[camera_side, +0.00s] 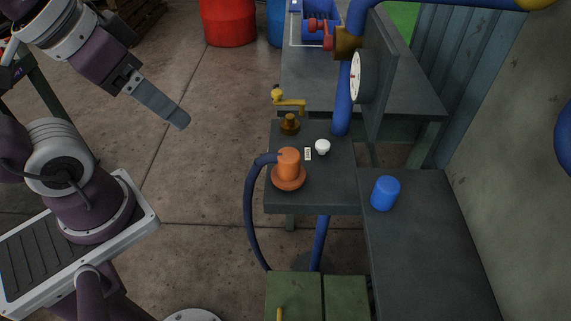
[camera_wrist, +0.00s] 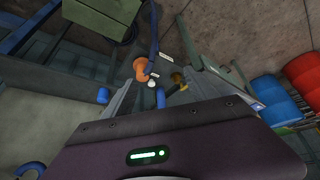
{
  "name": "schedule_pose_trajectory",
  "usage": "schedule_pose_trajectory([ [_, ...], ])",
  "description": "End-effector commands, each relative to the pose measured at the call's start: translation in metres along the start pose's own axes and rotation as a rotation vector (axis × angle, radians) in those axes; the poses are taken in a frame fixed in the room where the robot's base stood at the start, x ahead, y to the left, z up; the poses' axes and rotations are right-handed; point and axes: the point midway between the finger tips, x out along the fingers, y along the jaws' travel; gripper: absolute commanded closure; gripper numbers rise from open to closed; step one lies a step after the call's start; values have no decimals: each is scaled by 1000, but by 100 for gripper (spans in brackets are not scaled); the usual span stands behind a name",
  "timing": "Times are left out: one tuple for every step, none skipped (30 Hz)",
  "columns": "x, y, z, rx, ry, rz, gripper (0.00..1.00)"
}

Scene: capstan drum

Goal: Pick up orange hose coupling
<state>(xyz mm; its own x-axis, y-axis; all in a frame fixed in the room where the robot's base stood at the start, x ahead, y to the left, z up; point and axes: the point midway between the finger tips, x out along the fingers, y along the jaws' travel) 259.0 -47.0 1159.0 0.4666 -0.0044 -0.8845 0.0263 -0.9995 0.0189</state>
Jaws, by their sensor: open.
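The orange hose coupling (camera_side: 288,163) stands upright on the dark bench, with a wide round base flange. A dark blue hose (camera_side: 251,210) runs from its upper left side and hangs down over the bench edge. In the wrist view the coupling (camera_wrist: 140,68) shows beyond the fingers, left of the middle. My gripper (camera_side: 180,119) is in the air, up and to the left of the coupling, clear of the bench. In the wrist view my gripper (camera_wrist: 168,84) is open, with nothing between its fingers. In the side view one finger hides the other.
A white knob (camera_side: 322,147), a small label (camera_side: 308,154) and a brass valve with a yellow crank (camera_side: 290,103) are close behind the coupling. A blue pipe (camera_side: 342,100) with a gauge (camera_side: 357,77) rises behind. Left of the bench is open floor.

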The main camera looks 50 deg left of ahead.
Motion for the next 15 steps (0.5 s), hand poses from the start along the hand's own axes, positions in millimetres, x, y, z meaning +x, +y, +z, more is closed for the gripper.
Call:
schedule_pose_trajectory([
  [2, 2, -6, -65, -22, 11, 33],
  [5, 4, -12, -138, -45, 19, 33],
  [10, 8, -22, -269, -85, 27, 33],
  [16, 11, -32, -387, -121, 28, 33],
  [24, 16, -42, -522, -160, 22, 33],
  [37, 22, -55, -710, -211, -1, 33],
  [49, 26, -64, -850, -247, -28, 33],
  [61, 31, -72, -990, -279, -62, 33],
  [79, 38, -80, -1168, -312, -118, 33],
  [92, 42, -86, -1293, -328, -164, 33],
  [106, 47, -90, -1410, -338, -212, 33],
  [124, 52, -94, -1552, -343, -276, 33],
  [136, 56, -95, -1646, -340, -322, 33],
  [147, 59, -97, -1729, -333, -363, 33],
  [160, 63, -97, -1820, -321, -411, 33],
])
